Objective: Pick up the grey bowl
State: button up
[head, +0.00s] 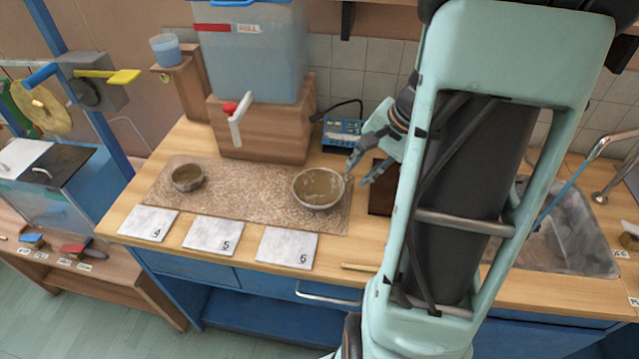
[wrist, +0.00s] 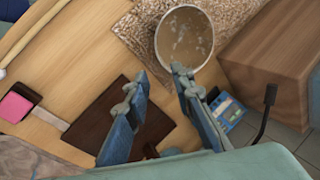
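A larger greyish bowl (head: 318,188) with a tan inside sits upright on the right part of a speckled mat (head: 245,205). A smaller grey-brown bowl (head: 187,178) sits on the mat's left part. My gripper (head: 358,174) is open and empty, just right of the larger bowl. In the wrist view the larger bowl (wrist: 184,36) is at the top, beyond my open fingers (wrist: 160,76). The right fingertip overlaps its near rim in the picture; I cannot tell whether they touch.
Cards 4 (head: 149,223), 5 (head: 213,235) and 6 (head: 287,247) lie in front of the mat. A wooden block (head: 262,132) bears a water tank (head: 252,55) behind. A blue device (head: 342,130) and a dark brown piece (wrist: 110,112) are near my gripper. A sink (head: 565,235) is right.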

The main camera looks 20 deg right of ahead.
jog(key=shift+d+x, duration=0.1)
jog(key=shift+x, duration=2.6)
jog(key=shift+d+x, duration=0.15)
jog(key=shift+x, duration=2.55)
grip_shut()
